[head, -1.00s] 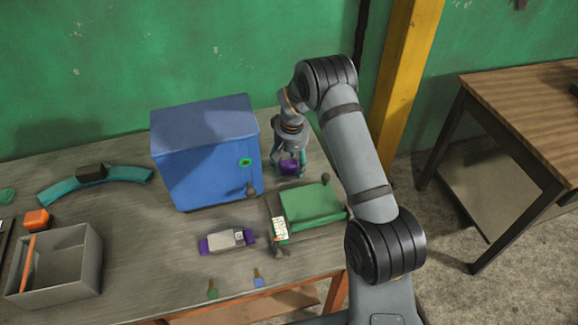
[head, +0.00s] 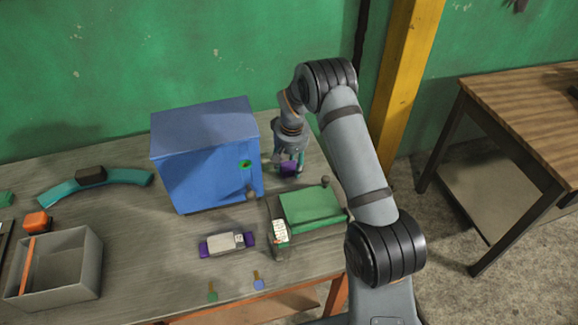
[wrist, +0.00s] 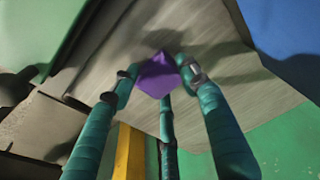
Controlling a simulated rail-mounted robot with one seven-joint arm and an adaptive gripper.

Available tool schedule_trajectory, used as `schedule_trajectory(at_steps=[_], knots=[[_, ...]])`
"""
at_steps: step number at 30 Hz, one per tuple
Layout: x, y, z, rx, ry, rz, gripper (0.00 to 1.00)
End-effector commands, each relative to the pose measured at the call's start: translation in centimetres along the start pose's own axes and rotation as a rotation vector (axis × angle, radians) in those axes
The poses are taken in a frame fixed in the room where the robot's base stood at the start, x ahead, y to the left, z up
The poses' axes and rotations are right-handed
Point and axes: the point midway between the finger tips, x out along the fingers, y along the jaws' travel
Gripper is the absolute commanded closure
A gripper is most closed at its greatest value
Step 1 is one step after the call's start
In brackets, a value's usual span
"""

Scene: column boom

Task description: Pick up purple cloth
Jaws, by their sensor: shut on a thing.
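The purple cloth (head: 289,168) is a small purple bundle at the back of the workbench, just right of the blue cabinet. My gripper (head: 290,163) points down over it, with its teal fingers around the cloth. In the wrist view the purple cloth (wrist: 158,74) sits between the fingertips of my gripper (wrist: 160,76), which are shut on it. The grey bench top shows behind it. I cannot tell whether the cloth touches the bench.
The blue cabinet (head: 207,150) stands close left of my gripper. A green-topped box (head: 312,206) lies in front of it. A purple-ended grey device (head: 227,243), a grey bin (head: 70,285) and a teal curved piece (head: 125,176) are further left. A yellow post (head: 402,80) rises behind the bench.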

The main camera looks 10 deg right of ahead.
Motion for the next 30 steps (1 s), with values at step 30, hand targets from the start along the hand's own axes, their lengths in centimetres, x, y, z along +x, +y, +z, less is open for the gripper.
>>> schedule_trajectory(at_steps=[30], knots=[[-11.3, 10.3, 3.4, 0.001, 0.001, 0.0, 0.85]])
